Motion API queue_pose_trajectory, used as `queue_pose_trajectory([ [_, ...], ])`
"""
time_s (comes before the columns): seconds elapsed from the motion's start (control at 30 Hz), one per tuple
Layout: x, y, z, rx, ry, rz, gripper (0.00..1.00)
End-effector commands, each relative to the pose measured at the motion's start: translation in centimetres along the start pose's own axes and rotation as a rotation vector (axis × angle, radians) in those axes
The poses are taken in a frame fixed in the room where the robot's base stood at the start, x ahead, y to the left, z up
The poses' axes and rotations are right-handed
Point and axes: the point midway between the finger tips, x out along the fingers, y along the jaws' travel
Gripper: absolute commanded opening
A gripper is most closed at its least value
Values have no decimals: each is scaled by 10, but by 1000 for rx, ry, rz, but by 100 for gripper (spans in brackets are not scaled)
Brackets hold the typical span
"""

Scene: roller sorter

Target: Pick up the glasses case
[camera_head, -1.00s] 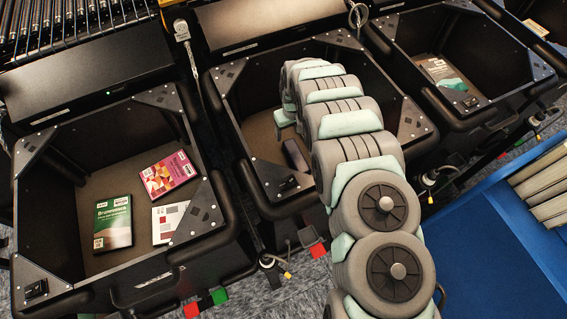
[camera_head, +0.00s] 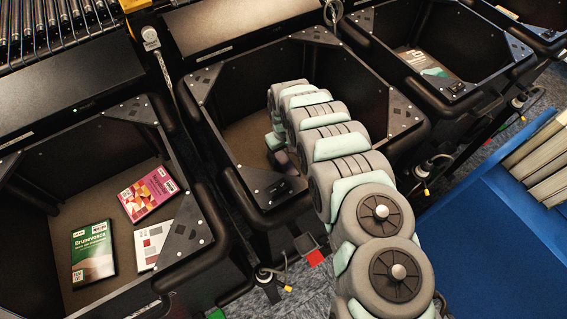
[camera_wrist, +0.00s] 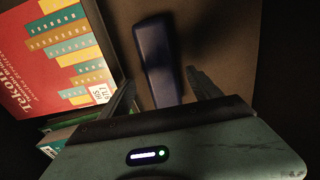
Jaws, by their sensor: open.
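The glasses case (camera_wrist: 157,48) is a dark navy, elongated case lying on the brown floor of the middle black bin. It stands near the centre of the wrist view. My gripper (camera_wrist: 161,80) is open, with one dark finger on each side of the case's near part. I cannot tell whether the fingers touch it. In the head view my arm reaches down into the middle bin (camera_head: 228,174), and only a dark bit of the case (camera_head: 284,162) shows beside the arm; the rest is hidden.
In the wrist view, a red book (camera_wrist: 55,50) lies left of the case, with green-edged items below it. The left bin holds a green book (camera_head: 92,252), a pink one (camera_head: 149,193) and a white one (camera_head: 150,243). A blue container (camera_head: 490,255) stands at right.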

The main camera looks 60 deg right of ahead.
Motion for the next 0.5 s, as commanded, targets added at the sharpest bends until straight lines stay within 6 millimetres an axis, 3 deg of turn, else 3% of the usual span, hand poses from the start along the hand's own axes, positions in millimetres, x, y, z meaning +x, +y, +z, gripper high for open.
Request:
queue_pose_trajectory([
  [0.03,12,-1,1,1,0,-2,73],
  [0.2,33,-3,2,2,-2,-3,73],
  [0.5,35,-2,1,2,-2,-1,73],
])
